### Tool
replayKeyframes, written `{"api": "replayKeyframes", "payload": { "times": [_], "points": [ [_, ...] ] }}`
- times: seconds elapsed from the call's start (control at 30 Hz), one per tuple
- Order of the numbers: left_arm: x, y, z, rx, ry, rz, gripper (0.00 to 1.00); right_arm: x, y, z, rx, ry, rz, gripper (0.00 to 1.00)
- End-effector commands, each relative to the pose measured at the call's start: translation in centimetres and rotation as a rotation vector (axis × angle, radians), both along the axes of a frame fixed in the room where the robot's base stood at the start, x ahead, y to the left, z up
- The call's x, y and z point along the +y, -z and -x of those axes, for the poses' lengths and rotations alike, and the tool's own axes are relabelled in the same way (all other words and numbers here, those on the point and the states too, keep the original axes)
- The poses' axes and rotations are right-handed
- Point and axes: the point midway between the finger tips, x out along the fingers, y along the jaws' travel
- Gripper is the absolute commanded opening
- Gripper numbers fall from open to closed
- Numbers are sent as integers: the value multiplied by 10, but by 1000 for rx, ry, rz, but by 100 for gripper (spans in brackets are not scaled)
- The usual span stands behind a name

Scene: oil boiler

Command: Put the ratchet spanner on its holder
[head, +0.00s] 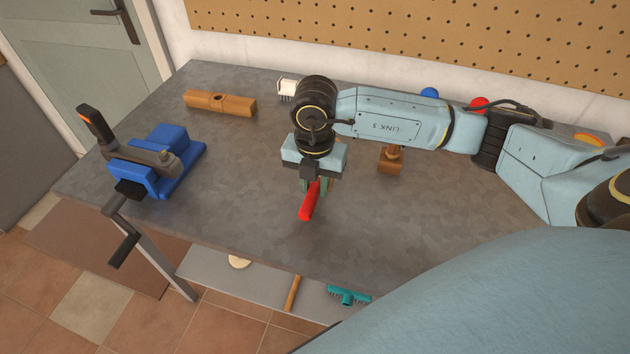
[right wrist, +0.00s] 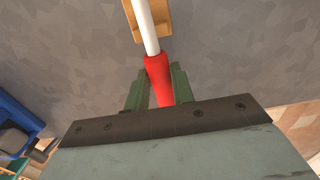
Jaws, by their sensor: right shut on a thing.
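The ratchet spanner (head: 309,201) has a red handle, which points toward the front of the bench. My right gripper (head: 312,186) is shut on it above the bench top. In the right wrist view the gripper (right wrist: 159,92) has its green fingers on both sides of the red handle (right wrist: 160,75). A pale shaft runs from the handle to the top edge, where the head is cut off. A wooden piece (right wrist: 163,20) lies beside or under the shaft; I cannot tell if they touch. I cannot tell which item is the holder. My left gripper is not in view.
A pegboard (head: 420,40) is behind. The bench's front middle is clear.

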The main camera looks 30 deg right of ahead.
Motion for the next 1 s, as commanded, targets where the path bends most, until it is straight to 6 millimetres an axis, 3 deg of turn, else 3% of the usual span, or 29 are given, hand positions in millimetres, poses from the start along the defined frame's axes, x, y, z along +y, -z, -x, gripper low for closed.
{"api": "replayKeyframes", "payload": {
  "times": [0.33, 0.37, 0.53, 0.83, 1.0],
  "points": [
    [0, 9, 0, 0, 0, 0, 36, 0, 11, 0, -1, 0, -1, 0],
    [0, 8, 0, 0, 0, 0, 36, 0, 11, 0, -1, 0, -1, 27],
    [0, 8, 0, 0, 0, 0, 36, 0, 10, 0, -1, 0, -1, 49],
    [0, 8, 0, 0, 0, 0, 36, 0, 9, 0, 0, 0, 0, 50],
    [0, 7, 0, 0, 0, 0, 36, 0, -10, -1, -4, -1, -2, 50]
  ]
}}
